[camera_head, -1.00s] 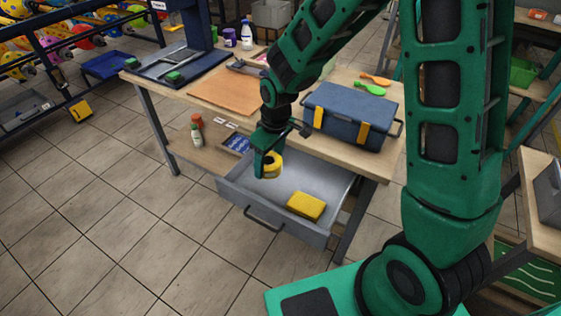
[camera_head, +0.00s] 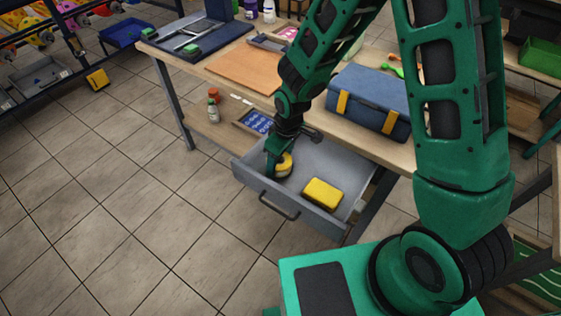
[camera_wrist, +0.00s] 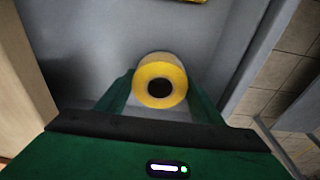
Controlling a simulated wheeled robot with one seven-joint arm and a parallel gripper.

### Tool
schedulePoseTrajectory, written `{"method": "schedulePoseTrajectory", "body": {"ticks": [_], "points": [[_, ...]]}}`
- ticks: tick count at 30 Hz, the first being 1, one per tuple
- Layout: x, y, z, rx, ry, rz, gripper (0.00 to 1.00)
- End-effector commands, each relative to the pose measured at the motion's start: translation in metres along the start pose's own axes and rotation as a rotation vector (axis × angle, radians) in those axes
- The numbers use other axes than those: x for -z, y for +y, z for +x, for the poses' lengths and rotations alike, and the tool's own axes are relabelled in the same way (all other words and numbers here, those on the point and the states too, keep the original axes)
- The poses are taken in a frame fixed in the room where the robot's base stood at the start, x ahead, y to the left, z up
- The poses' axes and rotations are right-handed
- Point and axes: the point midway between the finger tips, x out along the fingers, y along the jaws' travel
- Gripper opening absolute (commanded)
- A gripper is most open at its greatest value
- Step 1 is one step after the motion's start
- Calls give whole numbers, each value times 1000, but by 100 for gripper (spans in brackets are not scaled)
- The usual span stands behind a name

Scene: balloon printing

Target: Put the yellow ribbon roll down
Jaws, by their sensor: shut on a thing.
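The yellow ribbon roll (camera_head: 284,165) is a short roll with a pale side band and a dark centre hole. My gripper (camera_head: 274,166) is shut on it, inside the left part of the open grey drawer (camera_head: 309,209). The roll also shows in the wrist view (camera_wrist: 160,82) between the green fingers, with its yellow ring and hole facing the camera. The grey drawer floor (camera_wrist: 95,45) is behind it. I cannot tell whether the roll touches the floor.
A yellow block (camera_head: 322,194) lies in the right part of the drawer, apart from the roll. The workbench (camera_head: 215,57) stands above, with a blue toolbox (camera_head: 368,98) near its edge. Drawer floor between roll and block is clear.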

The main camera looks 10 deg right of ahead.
Motion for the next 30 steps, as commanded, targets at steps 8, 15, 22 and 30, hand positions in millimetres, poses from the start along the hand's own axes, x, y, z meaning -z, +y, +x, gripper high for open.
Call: {"method": "schedulePoseTrajectory", "body": {"ticks": [8,15,22,30], "points": [[-2,0,12,-1,1,0,38],[-2,0,14,-1,1,0,71],[-2,0,14,0,1,0,80],[-2,0,5,-1,1,0,80]]}}
